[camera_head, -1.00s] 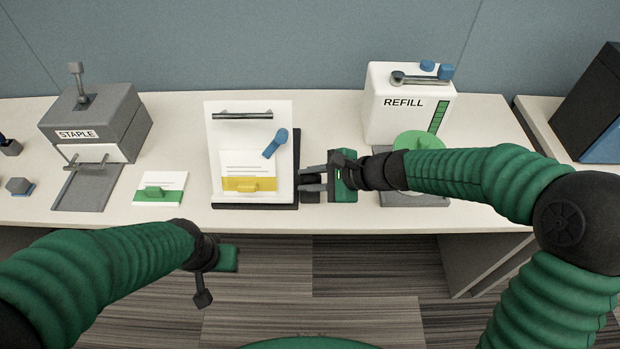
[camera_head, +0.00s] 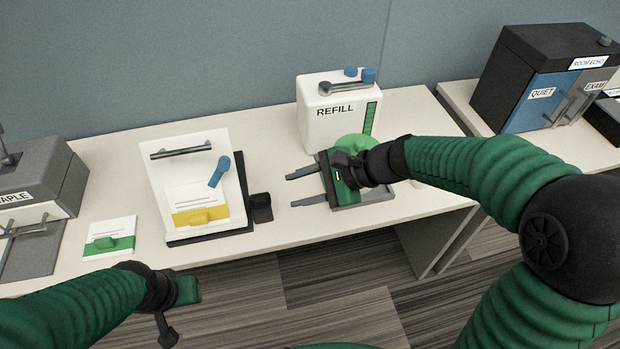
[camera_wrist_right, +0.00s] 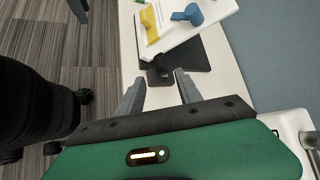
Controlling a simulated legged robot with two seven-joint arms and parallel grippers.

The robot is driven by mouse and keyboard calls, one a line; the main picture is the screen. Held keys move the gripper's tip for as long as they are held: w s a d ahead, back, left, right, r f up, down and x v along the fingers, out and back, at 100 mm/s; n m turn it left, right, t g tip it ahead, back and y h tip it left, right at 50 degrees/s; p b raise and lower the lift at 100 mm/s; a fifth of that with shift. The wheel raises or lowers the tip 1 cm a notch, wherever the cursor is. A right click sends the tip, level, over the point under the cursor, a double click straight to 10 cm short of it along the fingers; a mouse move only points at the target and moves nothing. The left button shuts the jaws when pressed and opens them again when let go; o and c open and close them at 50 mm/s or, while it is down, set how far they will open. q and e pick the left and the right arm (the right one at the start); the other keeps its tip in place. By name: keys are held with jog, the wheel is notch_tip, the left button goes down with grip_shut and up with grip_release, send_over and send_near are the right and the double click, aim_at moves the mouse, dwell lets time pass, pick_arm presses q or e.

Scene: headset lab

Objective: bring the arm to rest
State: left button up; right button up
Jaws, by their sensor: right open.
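My right gripper (camera_head: 291,190) is open and empty above the desk, its two grey fingers pointing left. It is a little right of a small black block (camera_head: 261,207) at the edge of the white clipboard stand (camera_head: 160,165), with a gap between. In the right wrist view the open fingers (camera_wrist_right: 158,80) point toward the black block (camera_wrist_right: 160,70), nothing between them. My left gripper (camera_head: 178,300) hangs in front of the desk's front edge at lower left; its fingers cannot be made out clearly.
The white REFILL box (camera_head: 335,125) stands behind my right gripper, with a green round part (camera_head: 355,146) partly hidden by it. A grey stapler machine (camera_head: 45,180) and a green-marked card (camera_head: 110,235) are at left. A dark cabinet (camera_head: 540,75) stands at right.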

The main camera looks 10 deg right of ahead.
jog(key=v, duration=0.3)
jog(key=shift+d, duration=0.15)
jog(key=s+d+f+n+g+h+p, duration=0.1)
jog(key=s+d+f+n+h+p, duration=0.2)
jog(key=s+n, duration=0.3)
jog(key=s+d+f+n+g+h+p, duration=0.1)
jog(key=s+d+f+n+h+p, duration=0.2)
jog(key=n, duration=0.6)
jog(key=s+d+h+p, duration=0.2)
jog(key=s+h, duration=0.1)
jog(key=shift+s+d+f, duration=0.15)
jog(key=shift+d+f, duration=0.05)
jog(key=shift+f, duration=0.05)
